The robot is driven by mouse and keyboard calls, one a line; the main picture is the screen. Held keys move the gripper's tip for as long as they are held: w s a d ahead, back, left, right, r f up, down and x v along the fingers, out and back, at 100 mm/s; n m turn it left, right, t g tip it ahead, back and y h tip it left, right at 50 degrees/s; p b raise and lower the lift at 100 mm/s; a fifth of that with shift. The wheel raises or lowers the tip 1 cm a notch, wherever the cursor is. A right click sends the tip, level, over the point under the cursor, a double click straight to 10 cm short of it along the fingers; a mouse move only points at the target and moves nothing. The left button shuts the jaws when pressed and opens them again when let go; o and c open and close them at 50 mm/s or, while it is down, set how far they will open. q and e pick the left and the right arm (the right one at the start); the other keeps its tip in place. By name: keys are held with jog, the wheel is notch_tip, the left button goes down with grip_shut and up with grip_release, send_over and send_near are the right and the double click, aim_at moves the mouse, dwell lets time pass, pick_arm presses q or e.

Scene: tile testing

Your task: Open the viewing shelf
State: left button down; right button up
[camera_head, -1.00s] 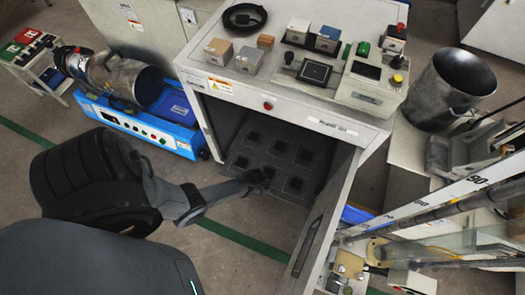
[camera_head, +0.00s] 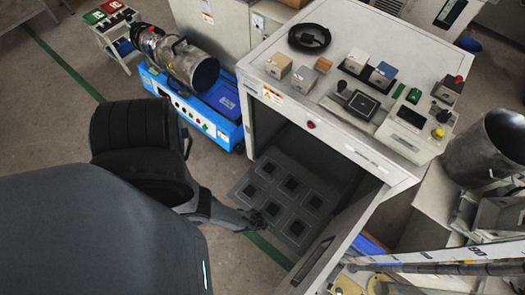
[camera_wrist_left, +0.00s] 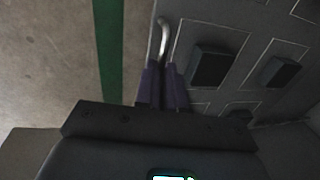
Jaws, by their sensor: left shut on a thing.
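The viewing shelf (camera_head: 282,196) is a flat grey panel with several dark square pads in outlined cells. It sticks out of the open lower bay of the white cabinet (camera_head: 345,140). In the left wrist view the shelf (camera_wrist_left: 222,105) fills the upper right, with a curved metal handle (camera_wrist_left: 163,38) on its edge. My left gripper (camera_head: 260,217) is at the shelf's front edge, and its fingers (camera_wrist_left: 162,88) are shut on the handle. The fingertips hide part of the handle. My right gripper is not in view.
The cabinet door (camera_head: 335,240) stands open to the right of the shelf. A blue machine (camera_head: 200,108) with a metal cylinder (camera_head: 192,65) is to the left. A metal bucket (camera_head: 490,148) is at the right. Bare floor with a green stripe (camera_head: 268,248) lies in front.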

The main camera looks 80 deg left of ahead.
pick_arm(q)
jog(key=c, duration=1.2)
grip_release()
jog(key=shift+s, duration=0.1)
jog(key=shift+r+p, duration=0.5)
jog(key=shift+r, duration=0.05)
jog(key=shift+s+d+r+p, duration=0.2)
jog(key=shift+s+r+p, duration=0.05)
jog(key=shift+r+p, duration=1.2)
jog(key=shift+s+d+r+p, duration=0.3)
jog(key=shift+r+p, duration=0.8)
jog(key=shift+r, duration=0.6)
jog(key=shift+s+d+r+p, duration=0.15)
jog(key=shift+s+r+p, duration=0.1)
jog(key=shift+r+p, duration=1.2)
jog(key=shift+r, duration=0.15)
